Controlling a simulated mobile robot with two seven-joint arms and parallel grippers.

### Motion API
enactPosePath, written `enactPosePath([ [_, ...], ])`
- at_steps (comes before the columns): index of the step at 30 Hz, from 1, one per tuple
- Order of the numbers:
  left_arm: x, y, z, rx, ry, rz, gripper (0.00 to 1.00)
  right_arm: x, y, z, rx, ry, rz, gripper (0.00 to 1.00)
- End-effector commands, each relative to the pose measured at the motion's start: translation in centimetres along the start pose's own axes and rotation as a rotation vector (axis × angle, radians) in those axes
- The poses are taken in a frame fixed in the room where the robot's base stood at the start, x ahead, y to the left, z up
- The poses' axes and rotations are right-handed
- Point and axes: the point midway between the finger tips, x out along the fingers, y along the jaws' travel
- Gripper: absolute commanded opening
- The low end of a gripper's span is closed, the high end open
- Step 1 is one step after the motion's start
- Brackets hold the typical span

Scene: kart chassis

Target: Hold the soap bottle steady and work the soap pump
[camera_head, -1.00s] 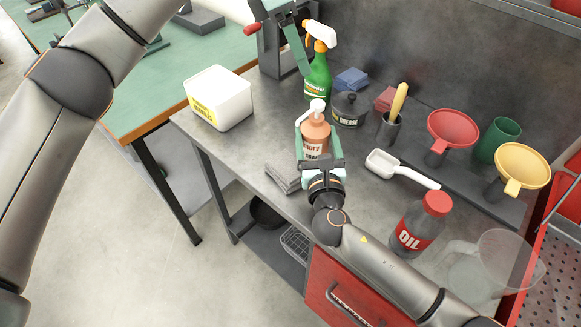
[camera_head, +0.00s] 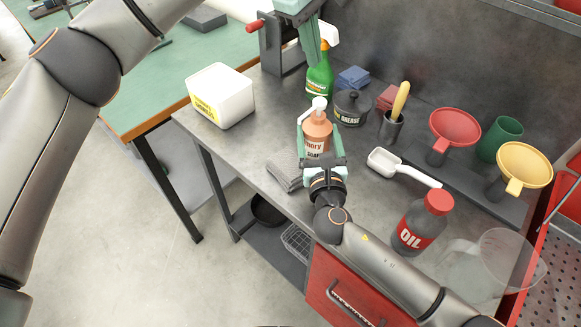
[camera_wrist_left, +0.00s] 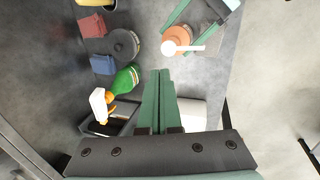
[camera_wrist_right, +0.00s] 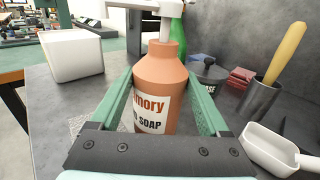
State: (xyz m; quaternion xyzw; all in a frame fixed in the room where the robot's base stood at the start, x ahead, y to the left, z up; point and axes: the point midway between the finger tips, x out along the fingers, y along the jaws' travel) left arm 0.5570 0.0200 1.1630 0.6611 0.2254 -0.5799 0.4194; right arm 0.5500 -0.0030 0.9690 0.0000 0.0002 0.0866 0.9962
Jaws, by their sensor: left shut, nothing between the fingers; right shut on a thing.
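The soap bottle (camera_head: 316,136) is orange-brown with a white label and stands upright on the grey workbench. Its white soap pump (camera_head: 317,107) is on top, and the bottle body also shows in the right wrist view (camera_wrist_right: 158,86). My right gripper (camera_head: 318,142) is shut on the bottle, one green finger on each side of its body. My left gripper (camera_head: 312,58) is shut and empty, above and behind the bottle near the spray bottle. In the left wrist view its closed fingers (camera_wrist_left: 160,78) point toward the bench, with the white pump (camera_wrist_left: 183,47) ahead and to the right.
A green spray bottle (camera_head: 320,78) and a dark grease can (camera_head: 350,107) stand behind the soap. A white tub (camera_head: 222,97) is left, grey cloths (camera_head: 283,174) lie in front. A white scoop (camera_head: 400,168) and an oil bottle (camera_head: 420,225) are right.

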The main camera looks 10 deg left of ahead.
Motion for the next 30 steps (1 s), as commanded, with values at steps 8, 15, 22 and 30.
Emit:
enactPosePath([
  [8, 0.2, 0.8, 0.8, 0.593, 0.125, -0.009, 0.0, -0.1, 0.0, -0.2, -0.001, 0.003, 0.0, 0.0],
  [15, 0.4, 1.3, 1.2, 0.966, 0.201, -0.047, 0.0, -0.1, 0.0, -0.2, -0.001, 0.004, 0.0, 0.0],
  [22, 0.8, 1.3, 1.3, 1.091, 0.224, -0.067, 0.0, -0.1, 0.0, -0.2, -0.001, 0.004, 0.0, 0.0],
  [30, 3.5, 0.4, 1.2, 1.094, 0.221, -0.069, 0.0, -0.1, 0.0, -0.2, -0.001, 0.004, 0.0, 0.0],
])
